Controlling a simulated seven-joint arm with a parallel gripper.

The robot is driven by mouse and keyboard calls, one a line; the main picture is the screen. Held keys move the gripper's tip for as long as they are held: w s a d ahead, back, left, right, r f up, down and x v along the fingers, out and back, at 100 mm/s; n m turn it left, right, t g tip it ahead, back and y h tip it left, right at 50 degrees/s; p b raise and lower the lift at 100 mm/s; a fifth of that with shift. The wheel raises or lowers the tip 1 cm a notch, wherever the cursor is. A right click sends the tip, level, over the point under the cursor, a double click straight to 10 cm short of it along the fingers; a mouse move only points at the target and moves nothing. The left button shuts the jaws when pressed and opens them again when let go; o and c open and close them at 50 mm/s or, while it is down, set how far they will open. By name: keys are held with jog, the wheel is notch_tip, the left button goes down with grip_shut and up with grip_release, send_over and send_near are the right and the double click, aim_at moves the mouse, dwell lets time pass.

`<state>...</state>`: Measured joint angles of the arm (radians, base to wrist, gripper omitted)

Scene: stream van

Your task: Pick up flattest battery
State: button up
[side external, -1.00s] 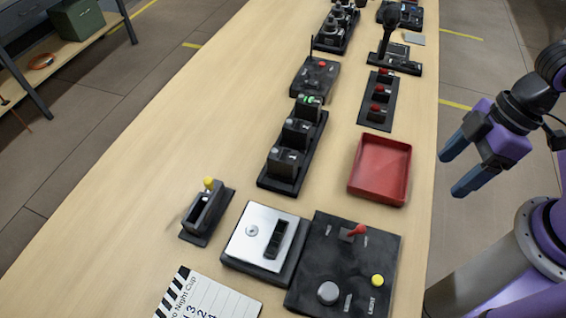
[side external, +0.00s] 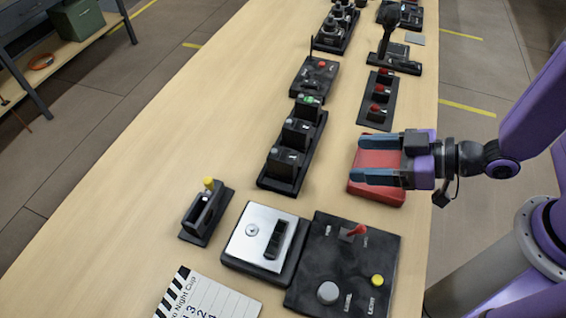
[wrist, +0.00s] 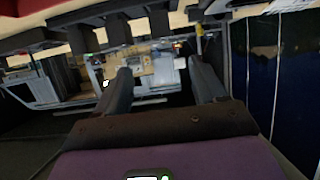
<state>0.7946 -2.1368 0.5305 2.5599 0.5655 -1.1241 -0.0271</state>
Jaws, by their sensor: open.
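A black charger rack (side external: 268,182) stands mid-table in the side view and holds several dark battery blocks in a row. The near battery (side external: 284,164) and the middle battery (side external: 297,131) have small pale marks, too small to read. The far battery (side external: 308,106) shows a green light; no lit green shows on the others. My gripper (side external: 360,167) is open and empty, above the red tray and to the right of the rack, fingers pointing left. Its two fingers also show in the wrist view (wrist: 160,70). Dark shapes along that view's top edge cannot be told apart.
The red tray (side external: 376,194) is partly hidden under my gripper. A switch box with a red lever (side external: 340,262), a silver-topped box (side external: 252,235) and a yellow-knobbed holder (side external: 203,214) stand nearer. A red-button panel (side external: 373,112) and joystick (side external: 389,35) stand beyond. The table's left side (side external: 170,130) is clear.

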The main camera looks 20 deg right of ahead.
send_near(283, 159)
jog(key=shift+w+a+f, duration=0.4)
jog(key=shift+w+f, duration=0.1)
jog(key=shift+w, duration=0.25)
jog(key=shift+w+a+f, duration=0.4)
jog(key=shift+w+f, duration=0.15)
jog(key=shift+w, duration=0.15)
jog(key=shift+w+a+f, duration=0.4)
jog(key=shift+w+f, duration=0.1)
jog(key=shift+w, duration=0.25)
jog(key=shift+x, duration=2.6)
jog(key=shift+s+a, duration=0.15)
jog(key=c, duration=1.3)
